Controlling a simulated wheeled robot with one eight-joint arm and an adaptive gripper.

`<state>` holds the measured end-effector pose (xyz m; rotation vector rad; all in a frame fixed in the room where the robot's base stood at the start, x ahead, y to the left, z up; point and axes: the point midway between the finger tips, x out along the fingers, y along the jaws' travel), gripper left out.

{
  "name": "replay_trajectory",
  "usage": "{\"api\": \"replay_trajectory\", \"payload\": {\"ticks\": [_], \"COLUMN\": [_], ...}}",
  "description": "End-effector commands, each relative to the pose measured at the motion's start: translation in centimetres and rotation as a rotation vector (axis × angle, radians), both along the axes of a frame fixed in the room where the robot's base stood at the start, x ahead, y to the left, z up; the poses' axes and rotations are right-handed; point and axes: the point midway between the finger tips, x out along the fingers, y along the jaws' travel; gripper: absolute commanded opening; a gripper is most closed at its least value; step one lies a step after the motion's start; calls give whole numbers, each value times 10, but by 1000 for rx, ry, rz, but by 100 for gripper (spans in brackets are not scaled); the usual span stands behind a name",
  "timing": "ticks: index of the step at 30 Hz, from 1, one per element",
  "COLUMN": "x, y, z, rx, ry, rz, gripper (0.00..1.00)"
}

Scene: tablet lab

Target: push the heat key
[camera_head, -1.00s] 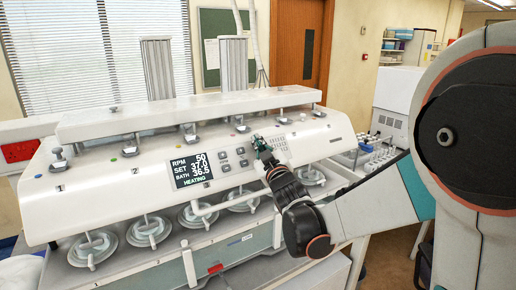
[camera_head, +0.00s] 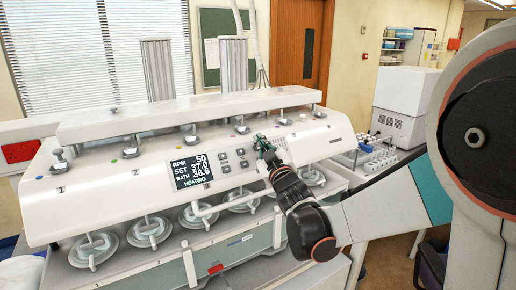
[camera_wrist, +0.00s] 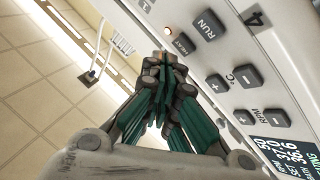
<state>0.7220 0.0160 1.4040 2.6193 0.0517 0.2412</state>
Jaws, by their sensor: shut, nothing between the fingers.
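The heat key (camera_wrist: 185,43) is a dark key marked HEAT on the machine's white sloped panel, partly visible in the wrist view. I cannot tell whether the tips touch the panel. In the head view my gripper (camera_head: 261,143) is in front of the panel, right of the small keys, and hides the heat key. The display (camera_head: 193,171) reads RPM 50, SET 37.0, BATH 36.6, HEATING.
The RUN key (camera_wrist: 208,25) lies close beside the heat key. The temperature keys (camera_wrist: 231,80) and RPM keys (camera_wrist: 260,118) sit further along the panel. Several round vessels (camera_head: 150,230) hang below it. A rack of vials (camera_head: 375,160) stands to the right.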

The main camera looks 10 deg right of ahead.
Motion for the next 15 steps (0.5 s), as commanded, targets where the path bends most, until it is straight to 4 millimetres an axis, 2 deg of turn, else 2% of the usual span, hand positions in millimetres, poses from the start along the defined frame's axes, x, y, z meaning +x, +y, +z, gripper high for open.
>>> {"api": "replay_trajectory", "payload": {"ticks": [15], "x": [-35], "y": [-12], "z": [27], "rx": [-1], "ry": [0], "rz": [-2], "gripper": [0]}}
